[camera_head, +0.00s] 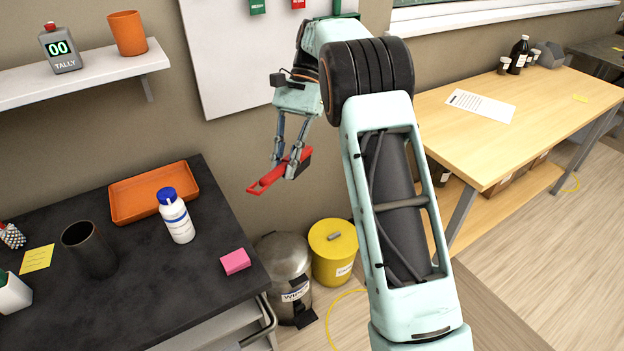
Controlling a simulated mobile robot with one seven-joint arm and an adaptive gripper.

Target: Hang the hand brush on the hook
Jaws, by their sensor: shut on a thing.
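The hand brush (267,181) is red with a loop-ended handle at the left and a dark part at its right end. My gripper (285,171) points down and is shut on the brush, with its fingers hiding part of it. The brush is held tilted in the air, right of the dark bench and in front of the wall. No hook can be made out. A white wall panel (222,70) behind my arm carries green and red labels at the picture's top edge, where the view cuts off.
The dark bench (130,290) holds an orange tray (122,211), a white bottle (176,217), a dark cup (90,252) and a pink block (235,262). A shelf (90,79) is above. A steel bin (285,270) and yellow bin (334,252) stand below. A wooden table (490,130) is right.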

